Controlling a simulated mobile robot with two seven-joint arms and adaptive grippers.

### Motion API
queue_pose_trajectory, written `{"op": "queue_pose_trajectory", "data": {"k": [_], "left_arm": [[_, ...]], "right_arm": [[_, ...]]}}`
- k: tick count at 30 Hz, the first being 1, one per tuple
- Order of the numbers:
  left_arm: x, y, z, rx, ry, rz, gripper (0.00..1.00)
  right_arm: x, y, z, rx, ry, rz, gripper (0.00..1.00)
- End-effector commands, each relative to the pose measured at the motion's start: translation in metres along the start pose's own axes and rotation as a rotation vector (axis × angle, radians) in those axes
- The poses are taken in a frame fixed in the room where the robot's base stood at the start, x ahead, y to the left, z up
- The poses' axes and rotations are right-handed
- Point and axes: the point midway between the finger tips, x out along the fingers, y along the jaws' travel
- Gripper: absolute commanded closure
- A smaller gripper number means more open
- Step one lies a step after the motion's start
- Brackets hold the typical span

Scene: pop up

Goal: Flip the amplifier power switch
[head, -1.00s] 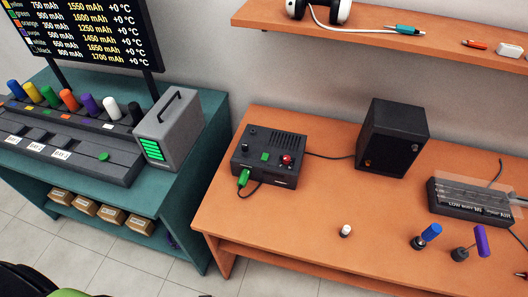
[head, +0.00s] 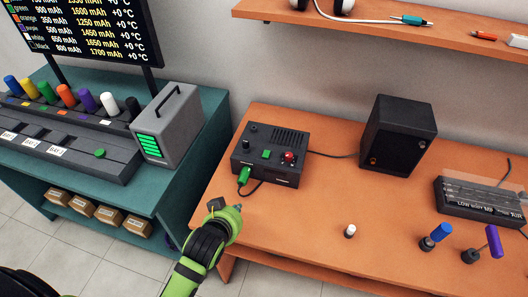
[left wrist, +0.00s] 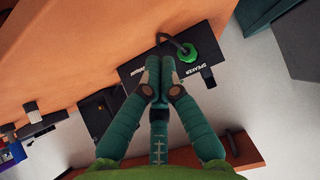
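The amplifier looks to be the black box (head: 262,168) on the orange table in the head view. My right gripper is not in view.
A black speaker (head: 398,135) stands right of the amplifier, joined by a cable. A grey unit (head: 168,125) stands on the teal table at left.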

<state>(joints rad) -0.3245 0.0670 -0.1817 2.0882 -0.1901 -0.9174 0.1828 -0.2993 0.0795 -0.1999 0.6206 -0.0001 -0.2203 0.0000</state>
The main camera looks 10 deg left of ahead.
Motion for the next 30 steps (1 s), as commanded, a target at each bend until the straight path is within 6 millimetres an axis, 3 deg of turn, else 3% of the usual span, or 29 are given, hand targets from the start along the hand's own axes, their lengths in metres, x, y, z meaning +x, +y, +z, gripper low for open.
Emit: {"op": "queue_pose_trajectory", "data": {"k": [1, 3, 6, 9, 13, 23, 30], "left_arm": [[0.004, 0.003, -0.028, -0.012, 0.088, -0.002, 1.0], [0.006, 0.006, -0.063, -0.027, 0.204, -0.001, 1.0], [0.003, 0.012, -0.104, -0.04, 0.343, 0.008, 1.0], [-0.001, 0.016, -0.13, -0.047, 0.431, 0.018, 1.0], [-0.004, 0.018, -0.142, -0.05, 0.474, 0.023, 1.0], [-0.003, 0.018, -0.143, -0.05, 0.474, 0.023, 1.0], [0.021, 0.018, -0.157, -0.049, 0.474, 0.023, 1.0]], "right_arm": [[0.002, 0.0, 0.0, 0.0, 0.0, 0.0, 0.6], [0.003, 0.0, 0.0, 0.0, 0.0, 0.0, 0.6], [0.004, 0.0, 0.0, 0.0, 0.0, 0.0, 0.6], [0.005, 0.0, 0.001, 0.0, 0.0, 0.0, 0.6], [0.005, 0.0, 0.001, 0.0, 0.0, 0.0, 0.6], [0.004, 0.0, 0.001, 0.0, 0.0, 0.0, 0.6], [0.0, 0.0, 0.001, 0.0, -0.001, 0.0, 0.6]]}}
